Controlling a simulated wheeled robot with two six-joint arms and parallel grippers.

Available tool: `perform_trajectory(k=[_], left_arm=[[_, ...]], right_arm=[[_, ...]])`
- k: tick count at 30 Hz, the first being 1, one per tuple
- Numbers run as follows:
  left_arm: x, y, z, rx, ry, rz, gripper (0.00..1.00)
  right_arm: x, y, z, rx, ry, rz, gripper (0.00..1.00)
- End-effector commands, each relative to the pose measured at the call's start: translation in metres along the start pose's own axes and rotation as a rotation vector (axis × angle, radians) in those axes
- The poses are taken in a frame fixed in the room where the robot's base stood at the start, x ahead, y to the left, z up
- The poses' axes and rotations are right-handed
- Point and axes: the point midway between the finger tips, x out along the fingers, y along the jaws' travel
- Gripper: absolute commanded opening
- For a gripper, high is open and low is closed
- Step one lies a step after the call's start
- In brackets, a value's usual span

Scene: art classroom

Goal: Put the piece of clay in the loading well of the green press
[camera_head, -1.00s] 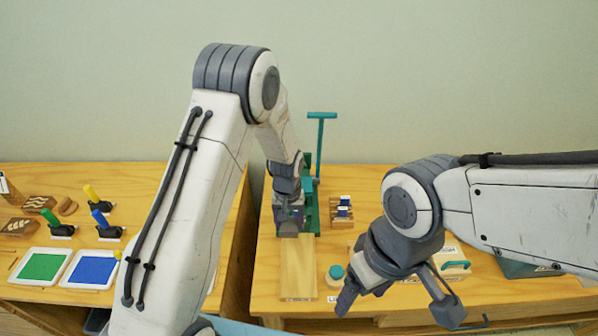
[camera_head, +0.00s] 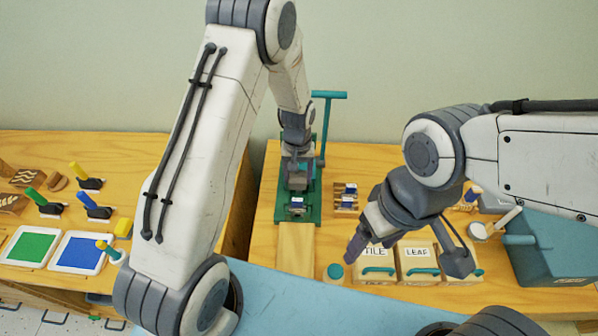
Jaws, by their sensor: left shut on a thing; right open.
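The green press (camera_head: 313,212) stands on the wooden table, with its teal T-shaped lever (camera_head: 326,112) rising behind my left gripper. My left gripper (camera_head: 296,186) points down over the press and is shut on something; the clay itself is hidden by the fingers. A small metal part with a blue mark (camera_head: 297,205) shows on the press just in front of the fingers. The loading well is not clearly visible.
A pale wooden board (camera_head: 296,250) lies in front of the press. A small rack (camera_head: 346,198) stands right of it. Boxes labelled TILE (camera_head: 375,252) and LEAF (camera_head: 417,250) and a teal-lidded jar (camera_head: 335,272) are near. Green (camera_head: 33,246) and blue (camera_head: 79,252) pads lie on the left table.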

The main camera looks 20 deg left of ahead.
Motion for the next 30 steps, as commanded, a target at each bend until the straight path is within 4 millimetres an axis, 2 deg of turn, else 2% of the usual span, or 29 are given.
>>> perform_trajectory(k=[24,30], left_arm=[[0.079,0.003,0.000,0.004,0.000,0.000,0.00],[0.092,0.003,0.000,0.004,0.001,0.000,0.00]], right_arm=[[0.060,0.004,0.003,-0.003,0.000,0.000,0.74],[0.068,0.005,0.004,-0.003,0.000,0.000,0.74]])
